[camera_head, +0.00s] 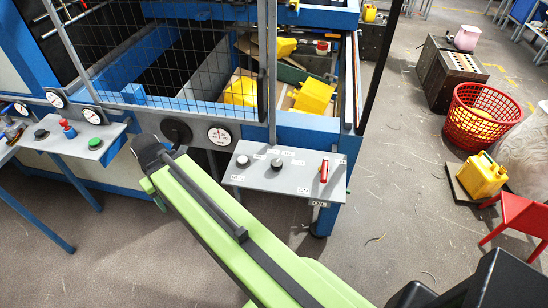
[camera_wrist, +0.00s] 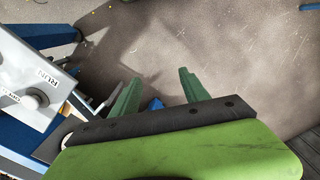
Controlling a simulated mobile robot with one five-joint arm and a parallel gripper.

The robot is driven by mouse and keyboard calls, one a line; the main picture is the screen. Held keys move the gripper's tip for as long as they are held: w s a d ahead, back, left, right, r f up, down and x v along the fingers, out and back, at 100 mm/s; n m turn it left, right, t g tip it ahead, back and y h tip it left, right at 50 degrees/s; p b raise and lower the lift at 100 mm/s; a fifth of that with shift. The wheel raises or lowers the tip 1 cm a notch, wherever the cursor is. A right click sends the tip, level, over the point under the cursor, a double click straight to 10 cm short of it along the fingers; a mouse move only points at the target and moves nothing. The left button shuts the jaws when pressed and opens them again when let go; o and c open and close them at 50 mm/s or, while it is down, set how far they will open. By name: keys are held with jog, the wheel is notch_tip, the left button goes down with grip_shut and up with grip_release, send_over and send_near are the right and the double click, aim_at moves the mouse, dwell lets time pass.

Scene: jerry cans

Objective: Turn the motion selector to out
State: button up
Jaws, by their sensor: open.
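A grey control panel (camera_head: 288,176) stands to the right of the end of my arm in the head view. It carries a pale round knob (camera_head: 242,161), a dark round knob (camera_head: 276,164) and an upright red lever (camera_head: 324,171). Small labels sit around them, too small to read, so I cannot tell which control is the motion selector or its setting. In the wrist view a panel with a grey knob (camera_wrist: 33,100) and a "RUN" label (camera_wrist: 45,77) shows at the left. My gripper (camera_wrist: 159,75) is open and empty, its green fingers apart over floor, touching no control.
A second panel (camera_head: 80,143) with several controls stands at the left. A blue machine frame with wire mesh (camera_head: 200,68) rises behind. Yellow cans (camera_head: 314,95) lie inside it. A red basket (camera_head: 484,115) and red chair (camera_head: 522,215) stand at the right.

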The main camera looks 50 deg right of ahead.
jog(key=shift+o, duration=0.6)
jog(key=s+d+r+p, duration=0.1)
jog(key=d+r+p, duration=0.3)
jog(key=d, duration=0.6)
jog(key=d+r+m+p, duration=0.1)
jog(key=d+r+p, duration=0.2)
jog(key=d, duration=0.7)
jog(key=shift+s+d+r+p, duration=0.25)
jog(key=shift+s+r+p, duration=0.1)
jog(key=shift+r, duration=0.55)
notch_tip(320, 180, up, 5)
jog(key=p, duration=0.5)
send_over(276, 162)
notch_tip(276, 162, down, 18)
jog(key=b, duration=1.7)
jog(key=shift+r+b, duration=0.1)
jog(key=shift+b, duration=0.3)
jog(key=shift+r, duration=0.1)
